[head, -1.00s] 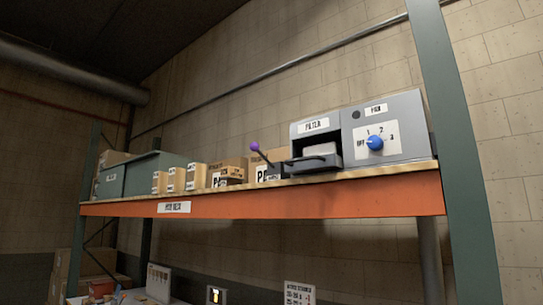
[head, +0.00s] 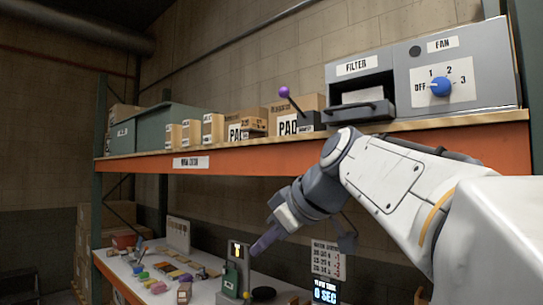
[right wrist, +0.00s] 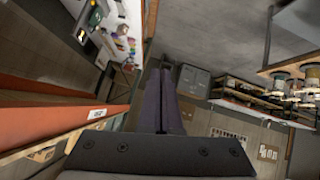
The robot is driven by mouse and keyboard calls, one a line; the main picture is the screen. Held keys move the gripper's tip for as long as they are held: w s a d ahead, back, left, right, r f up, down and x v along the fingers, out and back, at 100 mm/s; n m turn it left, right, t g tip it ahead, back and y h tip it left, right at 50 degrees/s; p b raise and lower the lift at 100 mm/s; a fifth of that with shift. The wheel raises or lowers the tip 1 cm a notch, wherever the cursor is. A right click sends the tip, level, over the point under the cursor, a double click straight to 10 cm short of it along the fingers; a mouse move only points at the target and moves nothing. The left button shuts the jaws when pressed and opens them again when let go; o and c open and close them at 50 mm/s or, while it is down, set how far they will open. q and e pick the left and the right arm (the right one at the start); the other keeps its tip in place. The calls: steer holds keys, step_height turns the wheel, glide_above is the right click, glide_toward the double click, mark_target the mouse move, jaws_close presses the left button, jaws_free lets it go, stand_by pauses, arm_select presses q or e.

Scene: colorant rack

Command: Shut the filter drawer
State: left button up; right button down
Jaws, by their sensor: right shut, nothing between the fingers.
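The filter drawer (head: 372,111) is a dark grey tray under the FILTER label, in the left part of a grey unit (head: 462,70) on the upper shelf. It sticks out of its opening toward me, with a dark handle at its front and a pale block (head: 362,96) inside. My right gripper (head: 256,248) is shut and empty, pointing down and left, below the shelf edge and apart from the drawer. Its two closed fingers (right wrist: 161,100) show in the right wrist view, where I cannot make out the drawer. My left gripper is not in view.
The orange shelf beam (head: 300,153) runs between the drawer and my right gripper. A purple-knobbed lever (head: 284,92) and cartons (head: 245,122) stand left of the drawer. A blue knob (head: 440,86) is on the unit's right. A cluttered white bench (head: 205,263) lies below.

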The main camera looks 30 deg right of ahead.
steer(key=s+d+r+n+t+h+p, duration=0.15)
steer(key=s+d+r, duration=0.3)
steer(key=r, duration=0.55)
steer(key=s+d+r+n+t+h, duration=0.1)
steer(key=s+d+r+t+h, duration=0.2)
steer(key=d+r, duration=0.5)
steer(key=s+a+r+n+h+p, duration=0.15)
steer(key=s+r+n+h, duration=0.35)
steer(key=r, duration=0.7)
steer(key=m+p, duration=0.2)
steer(key=p, duration=0.1)
glide_toward(340, 107)
steer(key=w+a, duration=0.1)
steer(key=w, duration=0.3)
steer(key=shift+w+d+f+t+y+p, duration=0.15)
steer(key=shift+w+d+f+t+p, duration=0.05)
steer(key=shift+d, duration=0.4)
steer(key=shift+w+d+f+t+y+p, duration=0.15)
steer(key=shift+w+d+f+p, duration=0.1)
steer(key=shift+d, duration=0.35)
steer(key=shift+w+d+f+t+y+p, duration=0.15)
steer(key=shift+d+f+t+p, duration=0.05)
steer(key=shift+d, duration=0.4)
steer(key=shift+d, duration=0.1)
